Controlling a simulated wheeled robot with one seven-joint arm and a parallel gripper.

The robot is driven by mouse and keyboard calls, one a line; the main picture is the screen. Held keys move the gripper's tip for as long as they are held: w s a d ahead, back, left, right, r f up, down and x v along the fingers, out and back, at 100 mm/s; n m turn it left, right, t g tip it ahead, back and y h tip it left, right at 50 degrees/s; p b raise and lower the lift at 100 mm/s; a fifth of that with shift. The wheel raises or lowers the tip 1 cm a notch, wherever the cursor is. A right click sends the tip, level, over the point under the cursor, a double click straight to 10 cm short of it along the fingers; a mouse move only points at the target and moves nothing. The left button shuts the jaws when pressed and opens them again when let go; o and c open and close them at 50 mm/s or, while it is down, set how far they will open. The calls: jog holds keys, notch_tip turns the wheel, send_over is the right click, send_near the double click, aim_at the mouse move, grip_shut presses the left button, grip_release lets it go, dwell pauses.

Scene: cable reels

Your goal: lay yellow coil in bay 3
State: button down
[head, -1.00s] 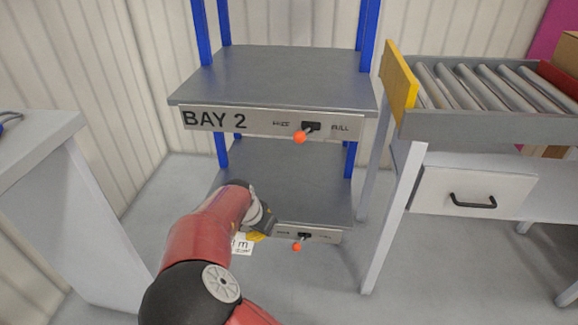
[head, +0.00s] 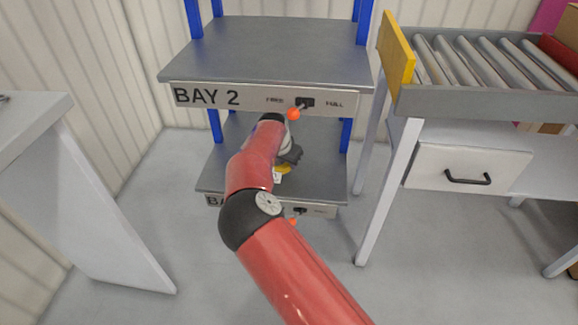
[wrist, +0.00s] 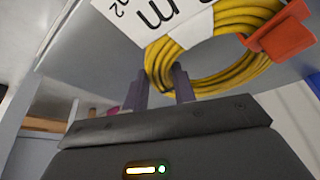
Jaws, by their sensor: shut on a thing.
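The yellow coil (wrist: 222,40) is a ring of cable with an orange clip (wrist: 281,36) and a white printed tag (wrist: 150,18) in the wrist view. My gripper (wrist: 160,86) is shut on its near side. In the head view only a small yellow part of the coil (head: 284,169) shows below my gripper (head: 290,157), over the lower shelf (head: 325,165). My arm hides most of it. I cannot tell whether the coil touches the shelf. The lower shelf's label (head: 214,200) shows only "BA"; its number is hidden.
The upper shelf (head: 270,50), labelled BAY 2, is empty and overhangs the lower one. An orange-knobbed lever (head: 294,113) sticks out from its front. Another orange knob (head: 293,221) is on the lower front. A roller conveyor (head: 480,98) stands right, a grey table (head: 35,130) left.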

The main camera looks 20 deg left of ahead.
jog(key=shift+w+d+f, duration=0.1)
jog(key=shift+w+d, duration=0.05)
jog(key=shift+w, duration=0.45)
jog(key=shift+s+f, duration=0.1)
jog(key=shift+f, duration=1.55)
jog(key=shift+f, duration=0.1)
jog(key=c, duration=1.1)
grip_release()
jog(key=shift+c, duration=0.2)
jog(key=v, duration=0.3)
jog(key=shift+r, duration=0.2)
jog(key=s+a+b, duration=0.1)
jog(key=s, duration=1.1)
jog(key=shift+a, duration=0.35)
